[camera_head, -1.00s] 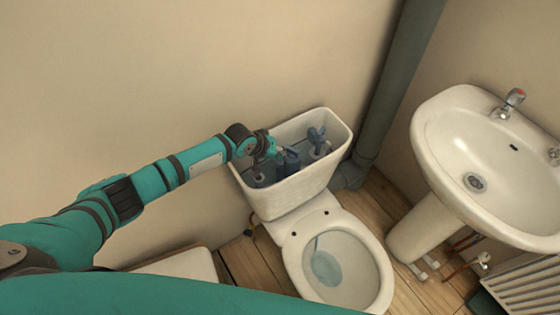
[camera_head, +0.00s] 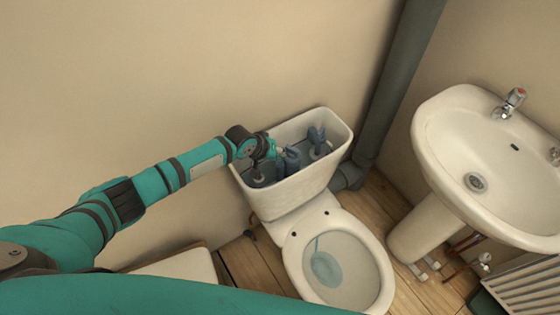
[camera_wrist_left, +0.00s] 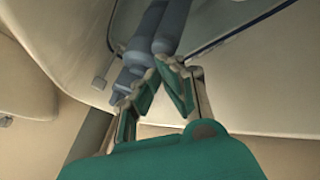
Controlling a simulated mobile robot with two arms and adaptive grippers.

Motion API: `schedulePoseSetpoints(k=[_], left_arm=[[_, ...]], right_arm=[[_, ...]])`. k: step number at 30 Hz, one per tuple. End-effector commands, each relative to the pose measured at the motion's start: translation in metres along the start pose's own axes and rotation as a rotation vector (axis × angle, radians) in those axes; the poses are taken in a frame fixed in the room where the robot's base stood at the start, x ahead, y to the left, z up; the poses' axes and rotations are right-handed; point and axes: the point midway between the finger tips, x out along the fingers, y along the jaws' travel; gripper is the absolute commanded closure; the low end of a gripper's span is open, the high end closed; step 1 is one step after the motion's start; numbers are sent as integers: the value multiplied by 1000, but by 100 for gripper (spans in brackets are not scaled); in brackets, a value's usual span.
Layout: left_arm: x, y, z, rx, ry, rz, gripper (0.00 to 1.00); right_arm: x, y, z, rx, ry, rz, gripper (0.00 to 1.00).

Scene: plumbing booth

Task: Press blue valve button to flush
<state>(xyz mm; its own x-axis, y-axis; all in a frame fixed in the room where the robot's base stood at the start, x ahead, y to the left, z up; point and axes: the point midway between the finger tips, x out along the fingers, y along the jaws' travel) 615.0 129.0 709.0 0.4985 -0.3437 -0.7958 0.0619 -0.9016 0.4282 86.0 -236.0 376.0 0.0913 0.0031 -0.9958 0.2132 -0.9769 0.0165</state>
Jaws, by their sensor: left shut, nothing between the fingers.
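The white cistern (camera_head: 308,184) stands open, without a lid, behind the toilet bowl. Inside it is a blue-grey valve (camera_head: 292,158) near the middle, and a second blue-grey fitting (camera_head: 317,138) stands to its right. My left gripper (camera_head: 279,152) is over the cistern's left part, its tips close to the middle valve; I cannot tell if they touch. In the left wrist view the fingers (camera_wrist_left: 163,76) come together, empty, beside blue-grey valve parts (camera_wrist_left: 168,28). No separate button stands out clearly. My right gripper is not in view.
The toilet bowl (camera_head: 297,262) is open with bluish water in it. A white sink (camera_head: 440,135) on a pedestal stands to the right. A thick grey pipe (camera_head: 385,100) runs up the corner right of the cistern. A radiator (camera_head: 525,285) is at lower right.

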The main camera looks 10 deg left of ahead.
Motion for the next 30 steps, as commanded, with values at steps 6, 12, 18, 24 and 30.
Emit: schedulePoseSetpoints(k=[6, 12, 18, 24, 30], left_arm=[[3, -2, 2, 0, -1, 0, 100], [5, -3, 3, 0, -1, 0, 100], [4, -3, 3, 0, -1, -1, 100], [2, -1, 2, 0, -2, -1, 100], [-7, 4, -3, 0, -2, -1, 100]], right_arm=[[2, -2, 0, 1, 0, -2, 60], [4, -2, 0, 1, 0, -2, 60], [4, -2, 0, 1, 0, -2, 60], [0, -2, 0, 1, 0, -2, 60], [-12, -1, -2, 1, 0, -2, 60]])
